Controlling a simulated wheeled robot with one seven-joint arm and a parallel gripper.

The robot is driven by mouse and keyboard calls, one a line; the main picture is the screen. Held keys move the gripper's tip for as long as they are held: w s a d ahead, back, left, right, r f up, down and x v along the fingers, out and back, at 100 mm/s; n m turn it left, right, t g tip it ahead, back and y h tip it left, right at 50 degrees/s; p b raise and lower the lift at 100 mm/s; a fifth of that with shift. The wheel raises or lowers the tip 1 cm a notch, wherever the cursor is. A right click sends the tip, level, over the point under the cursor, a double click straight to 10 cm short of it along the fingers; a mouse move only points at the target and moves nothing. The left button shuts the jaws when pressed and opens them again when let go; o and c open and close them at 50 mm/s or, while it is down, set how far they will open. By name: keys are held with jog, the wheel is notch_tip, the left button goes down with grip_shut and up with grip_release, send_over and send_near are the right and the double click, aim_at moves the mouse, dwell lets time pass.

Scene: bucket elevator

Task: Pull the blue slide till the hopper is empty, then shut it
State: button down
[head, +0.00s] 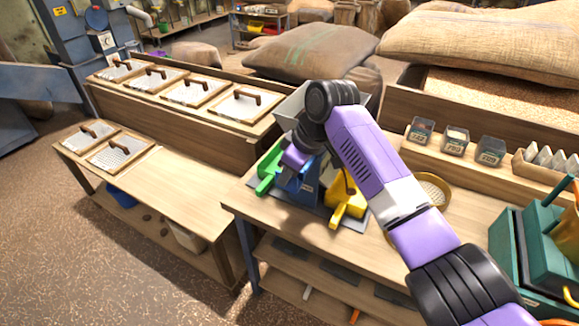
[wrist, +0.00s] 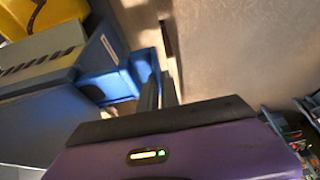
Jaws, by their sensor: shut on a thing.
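The grey hopper (head: 289,108) stands on the bench, partly behind my arm; I cannot see its contents. Below it are a green slide (head: 267,172), a blue part (head: 300,190) and a yellow slide (head: 346,208). My gripper (head: 290,165) is at the blue part and hides much of it in the head view. In the wrist view the fingers of my gripper (wrist: 159,90) are close together, with the end of the blue slide (wrist: 141,64) at them. The fingers are shut on the blue slide. A yellow part (wrist: 38,17) shows at the upper left.
Wooden-handled trays (head: 195,92) line the shelf at the left. Small labelled bins (head: 455,141) and a round sieve (head: 432,190) are on the bench at the right. A green machine (head: 535,245) stands at the right edge. The floor at the lower left is clear.

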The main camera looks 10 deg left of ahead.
jog(key=shift+s+a, duration=0.25)
jog(key=shift+s, duration=0.3)
jog(key=c, duration=1.6)
grip_release()
jog(key=shift+s, duration=0.1)
jog(key=b+v, duration=0.1)
jog(key=v, duration=0.6)
jog(key=shift+d+r, duration=0.2)
jog(key=shift+r, duration=0.15)
